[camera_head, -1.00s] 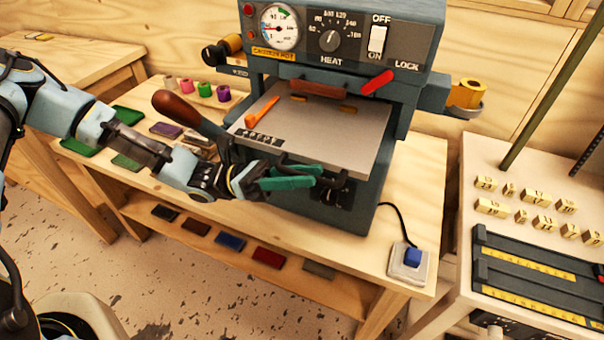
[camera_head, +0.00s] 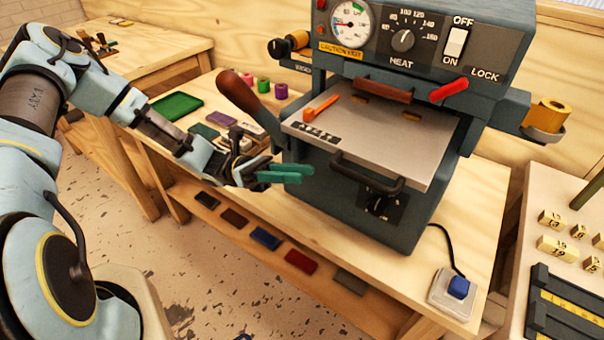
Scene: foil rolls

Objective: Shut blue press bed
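The blue press (camera_head: 395,215) stands on the wooden bench. Its bed (camera_head: 385,138), a flat grey plate, sticks out toward the front from under the upper housing. A black bar handle (camera_head: 366,176) is on the bed's front edge. My gripper (camera_head: 300,175), with green fingers, is left of the handle, in front of the press's left front side. It is apart from the handle. A narrow gap shows between the fingers, and nothing is visible between them.
A brown-handled lever (camera_head: 238,93) rises just behind my gripper. A red lock lever (camera_head: 449,90) is on the upper housing. Ink pads lie on the lower shelf.

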